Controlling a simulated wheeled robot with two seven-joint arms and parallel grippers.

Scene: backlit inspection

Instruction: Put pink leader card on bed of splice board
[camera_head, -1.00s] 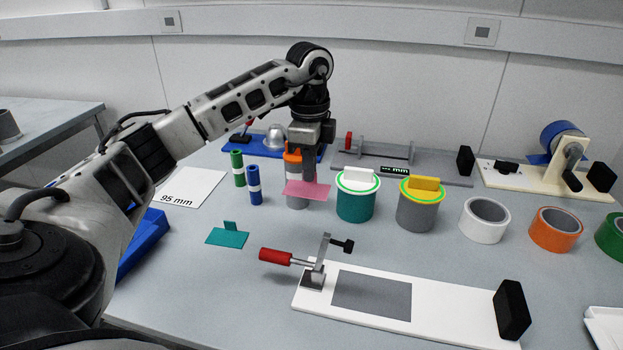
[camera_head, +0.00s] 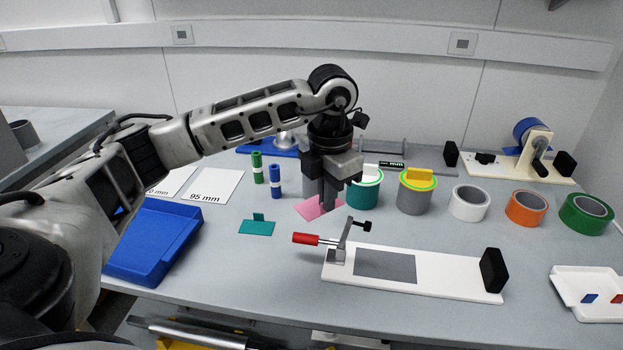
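The pink leader card (camera_head: 311,208) is at the fingertips of my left gripper (camera_head: 327,204), which is shut on it. The fingers hide the part they grip. The card appears to be off the table, behind the clamp of the splice board. The splice board (camera_head: 445,281) is a white plate at the front centre. Its bed (camera_head: 385,265) is a bare grey rectangle. A clamp with a red handle (camera_head: 305,239) stands at its left end and a black block (camera_head: 494,270) at its right end. My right gripper is out of view.
A teal card (camera_head: 257,227) lies left of the clamp. Green and blue rolls (camera_head: 275,182), a teal canister (camera_head: 362,193) and a grey canister with yellow top (camera_head: 415,195) stand behind. Tape rolls (camera_head: 525,207) line the right. A blue tray (camera_head: 152,240) is at left.

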